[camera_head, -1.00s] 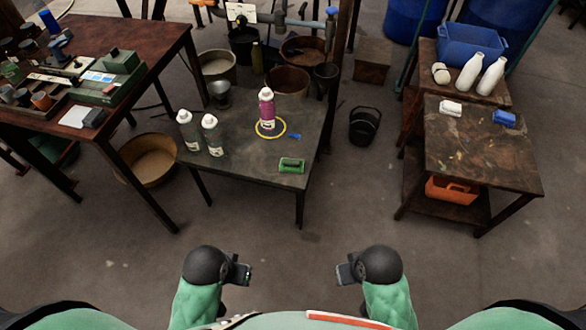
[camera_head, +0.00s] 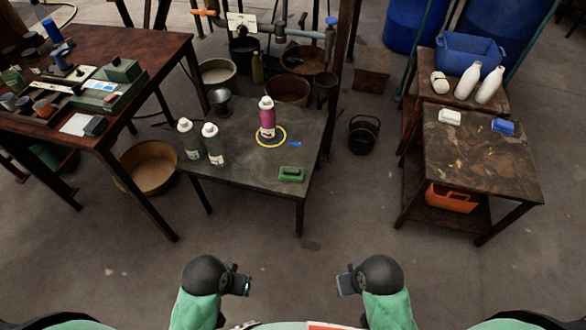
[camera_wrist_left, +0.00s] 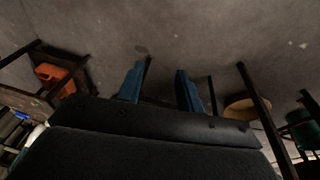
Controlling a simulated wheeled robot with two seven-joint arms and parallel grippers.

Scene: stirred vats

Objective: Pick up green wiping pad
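The green wiping pad (camera_head: 291,174) lies on the dark middle table (camera_head: 245,178), near its front right corner. My left gripper (camera_head: 246,285) is in front of the table, well short of the pad and apart from it. In the left wrist view its two blue fingers (camera_wrist_left: 160,88) stand apart with nothing between them. My right gripper (camera_head: 342,284) is at the lower middle of the head view, over the floor and away from any object. Its fingers are too small to show whether they are open. The pad does not show clearly in the left wrist view.
On the middle table stand two grey-green bottles (camera_head: 213,144) and a magenta bottle (camera_head: 267,119) beside a yellow ring (camera_head: 271,143). A right-hand table (camera_head: 485,160) holds a white pad (camera_head: 450,117) and a blue pad (camera_head: 503,126). Floor in front of the tables is clear.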

